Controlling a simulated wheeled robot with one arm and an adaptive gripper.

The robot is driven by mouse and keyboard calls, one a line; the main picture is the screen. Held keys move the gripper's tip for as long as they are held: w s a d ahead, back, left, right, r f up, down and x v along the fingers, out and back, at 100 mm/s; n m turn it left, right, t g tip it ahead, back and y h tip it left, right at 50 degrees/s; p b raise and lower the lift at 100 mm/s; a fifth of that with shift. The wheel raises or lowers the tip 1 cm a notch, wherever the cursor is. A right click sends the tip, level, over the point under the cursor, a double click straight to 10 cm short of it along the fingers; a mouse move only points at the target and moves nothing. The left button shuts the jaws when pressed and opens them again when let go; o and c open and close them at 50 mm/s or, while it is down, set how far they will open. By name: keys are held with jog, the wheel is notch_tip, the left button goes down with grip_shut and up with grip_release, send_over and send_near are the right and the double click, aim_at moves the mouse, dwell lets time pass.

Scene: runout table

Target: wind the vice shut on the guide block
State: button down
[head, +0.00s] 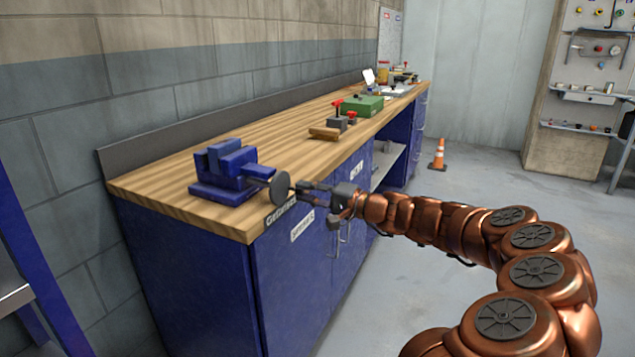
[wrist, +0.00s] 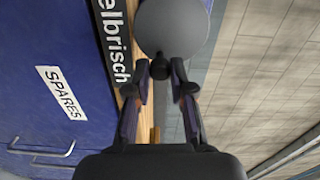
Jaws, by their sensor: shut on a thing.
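The blue vice (head: 225,172) stands on the near end of the wooden bench top. Its grey round handwheel (head: 279,187) faces the bench's front edge and shows large in the wrist view (wrist: 172,24). My gripper (head: 302,192) is at the wheel, over the front edge. In the wrist view its two fingertips (wrist: 159,72) are closed on the dark knob (wrist: 159,66) at the wheel's rim. I cannot make out a guide block between the vice jaws, nor how wide the jaw gap is.
The bench (head: 180,186) has blue cabinets below. Farther along lie a wooden piece (head: 324,133), a grey block with red knobs (head: 339,123) and a green box (head: 361,106). An orange cone (head: 438,155) stands on the floor. The floor in front of the bench is mostly clear.

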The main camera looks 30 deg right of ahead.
jog(key=shift+f+m+p, duration=0.2)
jog(key=shift+m+p, duration=0.8)
jog(key=shift+a+m+p, duration=0.1)
jog(key=shift+m+p, duration=0.2)
jog(key=shift+p, duration=0.2)
jog(key=m+p, duration=0.1)
jog(key=p, duration=0.1)
jog(key=shift+s+a+f+m+p, duration=0.1)
jog(key=shift+s+a+m+p, duration=0.05)
jog(key=shift+m+p, duration=0.25)
jog(key=shift+a+f+m+p, duration=0.1)
jog(key=shift+f+m+p, duration=0.2)
jog(key=shift+m+p, duration=0.15)
jog(key=shift+r+m+p, duration=0.1)
jog(key=shift+m+p, duration=0.15)
jog(key=shift+p, duration=0.1)
